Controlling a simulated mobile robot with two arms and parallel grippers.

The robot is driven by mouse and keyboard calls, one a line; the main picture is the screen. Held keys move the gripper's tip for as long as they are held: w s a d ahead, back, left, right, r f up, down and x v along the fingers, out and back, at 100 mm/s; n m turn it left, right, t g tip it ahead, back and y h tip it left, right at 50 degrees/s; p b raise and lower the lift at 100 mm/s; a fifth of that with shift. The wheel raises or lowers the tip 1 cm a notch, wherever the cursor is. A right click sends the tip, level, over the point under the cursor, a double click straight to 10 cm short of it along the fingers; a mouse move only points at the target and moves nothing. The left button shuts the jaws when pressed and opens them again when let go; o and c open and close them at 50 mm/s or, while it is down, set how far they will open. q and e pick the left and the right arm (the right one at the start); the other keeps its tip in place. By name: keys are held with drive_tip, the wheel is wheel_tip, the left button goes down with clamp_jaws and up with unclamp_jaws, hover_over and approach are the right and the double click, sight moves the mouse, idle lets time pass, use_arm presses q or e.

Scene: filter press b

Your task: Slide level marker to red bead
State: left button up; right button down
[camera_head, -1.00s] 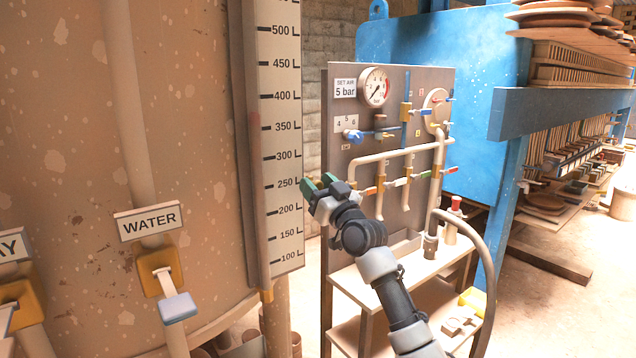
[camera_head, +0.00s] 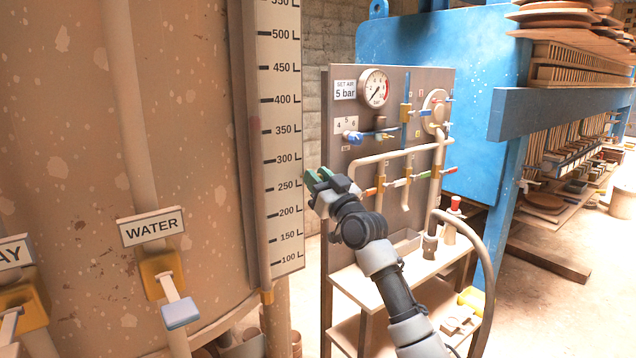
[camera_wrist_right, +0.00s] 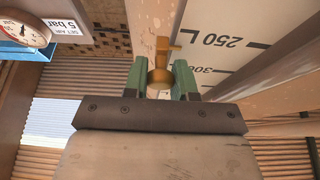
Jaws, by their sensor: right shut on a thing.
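My right gripper (camera_head: 317,175) is beside the right edge of the white litre scale (camera_head: 275,235), between the 250 L and 300 L marks. In the right wrist view its green fingers (camera_wrist_right: 164,76) are shut on a small brass knob with a cross-shaped front, which looks like the level marker (camera_wrist_right: 161,76). The marker is hidden behind the fingers in the head view. A faint reddish patch shows on the sight tube (camera_head: 258,200) near 350 L; I cannot tell whether it is the red bead. My left gripper is out of view.
The grey valve panel (camera_head: 343,230), with its pressure gauge (camera_head: 373,88) and pipes, stands just right of my right gripper. A large tan tank (camera_head: 190,120) with a WATER sign (camera_head: 152,226) is on the left. A blue press (camera_head: 460,60) stands behind.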

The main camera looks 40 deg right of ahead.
sight(319, 175)
use_arm(q)
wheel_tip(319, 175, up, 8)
drive_tip(key=p, duration=0.7)
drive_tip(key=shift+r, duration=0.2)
use_arm(e)
wheel_tip(319, 175, up, 14)
drive_tip(key=shift+f, duration=0.2)
drive_tip(key=c, duration=0.9)
unclamp_jaws()
drive_tip(key=shift+f, duration=0.1)
use_arm(q)
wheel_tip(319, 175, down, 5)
drive_tip(key=b, duration=0.5)
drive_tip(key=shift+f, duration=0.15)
use_arm(e)
drive_tip(key=v, duration=1)
drive_tip(key=shift+s+f, duration=0.2)
drive_tip(key=shift+s, duration=0.15)
